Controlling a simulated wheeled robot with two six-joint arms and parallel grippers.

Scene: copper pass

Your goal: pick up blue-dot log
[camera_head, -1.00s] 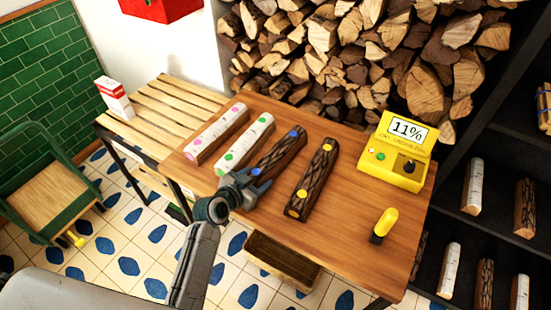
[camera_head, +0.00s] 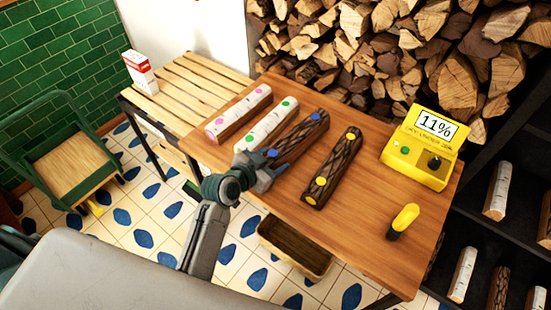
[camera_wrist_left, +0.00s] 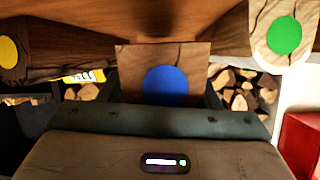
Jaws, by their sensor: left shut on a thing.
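The blue-dot log (camera_head: 298,138) has dark bark and blue dots. It lies on the wooden table between the green-dot log and the yellow-dot log. My left gripper (camera_head: 262,170) is shut on its near end. In the left wrist view the log's end face with a blue dot (camera_wrist_left: 170,84) sits between the two fingers. I cannot tell whether the log touches the table. My right gripper is not in view.
The pale green-dot log (camera_head: 266,126) and pink-dot log (camera_head: 238,113) lie to the left, the dark yellow-dot log (camera_head: 332,168) to the right. A yellow meter (camera_head: 417,160) reading 11% and a yellow handheld tool (camera_head: 403,221) are further right on the table (camera_head: 360,225).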

